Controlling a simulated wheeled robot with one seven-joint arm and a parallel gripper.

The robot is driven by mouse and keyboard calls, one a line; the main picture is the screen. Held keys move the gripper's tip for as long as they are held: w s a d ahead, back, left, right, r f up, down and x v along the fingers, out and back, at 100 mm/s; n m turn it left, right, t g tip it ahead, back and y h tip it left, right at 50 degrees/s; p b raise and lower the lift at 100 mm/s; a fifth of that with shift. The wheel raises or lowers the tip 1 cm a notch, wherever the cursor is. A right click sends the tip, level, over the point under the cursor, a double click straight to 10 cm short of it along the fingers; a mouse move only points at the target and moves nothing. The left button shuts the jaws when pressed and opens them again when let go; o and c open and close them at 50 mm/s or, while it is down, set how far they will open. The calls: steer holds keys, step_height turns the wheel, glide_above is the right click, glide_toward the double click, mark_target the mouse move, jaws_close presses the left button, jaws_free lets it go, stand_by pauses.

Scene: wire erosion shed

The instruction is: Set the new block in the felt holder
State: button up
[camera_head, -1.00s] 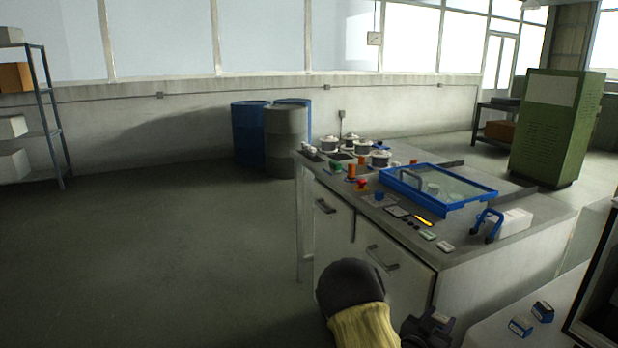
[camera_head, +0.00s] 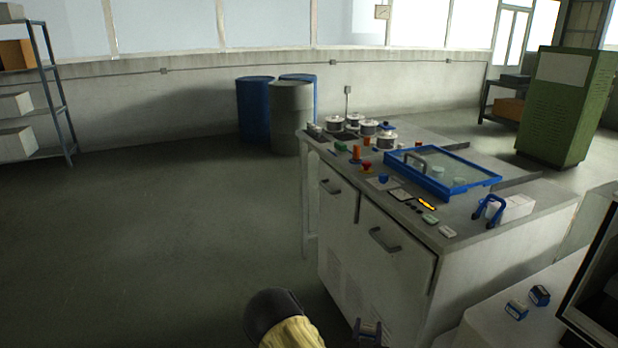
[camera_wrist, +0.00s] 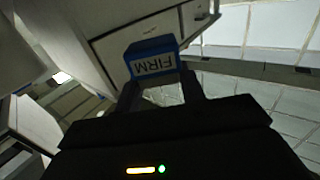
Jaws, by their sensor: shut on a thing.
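My gripper (camera_wrist: 158,78) is shut on a blue block (camera_wrist: 150,47) with a white label. The label reads FIRM, upside down in the wrist view. The block sticks out past the fingertips, clear of any surface. In the head view my gripper (camera_head: 368,330) is low at the bottom edge, in front of the bench; the block cannot be made out there. Two small blue-and-white blocks (camera_head: 516,310) (camera_head: 540,295) lie on the pale surface at the lower right. I cannot tell which thing is the felt holder.
The grey bench (camera_head: 470,222) carries a blue-framed glass lid (camera_head: 440,170), white-lidded pots (camera_head: 368,127), a blue-handled tool (camera_head: 489,211) and a white box (camera_head: 517,206). A dark-framed case (camera_head: 598,290) stands at right. Drums (camera_head: 291,118) stand behind. The floor at left is clear.

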step_height(320, 180, up, 11)
steer(key=s+n+y+p, duration=0.2)
steer(key=n+y+p, duration=0.1)
steer(key=p, duration=1.4)
steer(key=shift+y, duration=0.9)
steer(key=s+f, duration=0.4)
steer(key=f, duration=0.1)
steer(key=shift+s+f, duration=0.15)
steer(key=shift+f, duration=0.15)
